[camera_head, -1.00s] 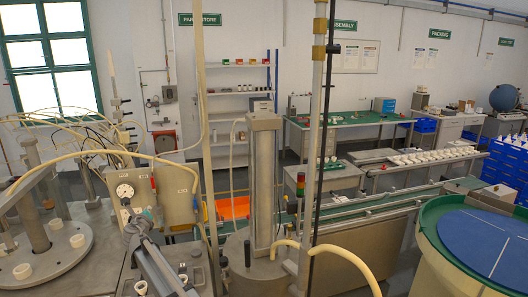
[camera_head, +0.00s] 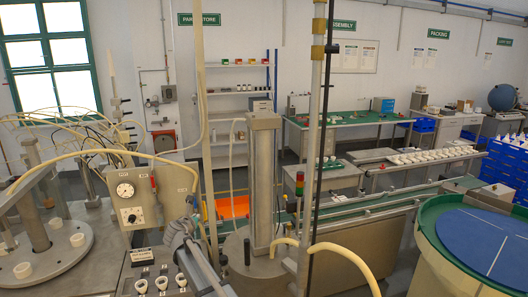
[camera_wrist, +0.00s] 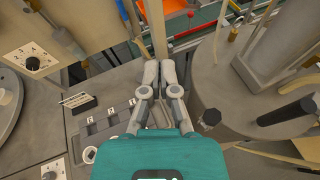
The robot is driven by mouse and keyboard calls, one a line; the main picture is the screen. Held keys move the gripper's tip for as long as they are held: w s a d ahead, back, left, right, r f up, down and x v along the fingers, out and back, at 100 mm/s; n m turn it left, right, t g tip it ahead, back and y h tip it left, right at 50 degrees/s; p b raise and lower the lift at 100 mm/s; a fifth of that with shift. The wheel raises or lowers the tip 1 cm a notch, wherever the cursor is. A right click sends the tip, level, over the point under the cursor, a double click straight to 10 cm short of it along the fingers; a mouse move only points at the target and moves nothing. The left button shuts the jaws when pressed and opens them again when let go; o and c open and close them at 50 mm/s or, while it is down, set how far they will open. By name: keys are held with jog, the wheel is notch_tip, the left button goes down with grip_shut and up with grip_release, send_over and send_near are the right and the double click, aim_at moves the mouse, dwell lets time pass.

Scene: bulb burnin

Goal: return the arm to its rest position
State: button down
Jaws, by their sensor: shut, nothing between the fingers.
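My gripper (camera_wrist: 160,70) shows in the wrist view with its two grey fingers together and nothing between them. It is above the grey bench top, between a panel with small round sockets (camera_wrist: 108,128) on the left and a round grey metal base (camera_wrist: 215,85) on the right. In the head view my grey arm (camera_head: 190,245) reaches up from the bottom edge, just right of the same panel. The gripper's fingers cannot be made out there.
A control box (camera_head: 135,205) with a gauge and a knob stands left of my arm. A tall metal column (camera_head: 264,185) and a thin upright pole (camera_head: 312,150) stand to the right. A hose (camera_head: 345,255) arches low beside the pole. A green-rimmed round table (camera_head: 440,215) is far right.

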jog(key=s+d+f+m+g+h, duration=0.1)
jog(key=s+d+f+m+g, duration=0.15)
jog(key=d+m, duration=0.55)
jog(key=s+d+f+m+g+h, duration=0.1)
jog(key=s+d+f+m+g, duration=0.2)
jog(key=d, duration=0.9)
jog(key=s+d+f+m+g+h, duration=0.1)
jog(key=s+d+f+m+g, duration=0.15)
jog(key=s+d+m, duration=0.55)
jog(key=s+d+f+m+g+y, duration=0.2)
jog(key=s+d+m+g, duration=0.1)
jog(key=s+d+m, duration=0.55)
jog(key=s+d+f+m+g+y, duration=0.2)
jog(key=s+d+f+m+g, duration=0.1)
jog(key=s+d+m, duration=0.5)
jog(key=s+a+f+n+b, duration=0.1)
jog(key=s+f+b, duration=0.2)
jog(key=f+b, duration=0.4)
jog(key=shift+s+a, duration=0.15)
jog(key=shift+s, duration=0.05)
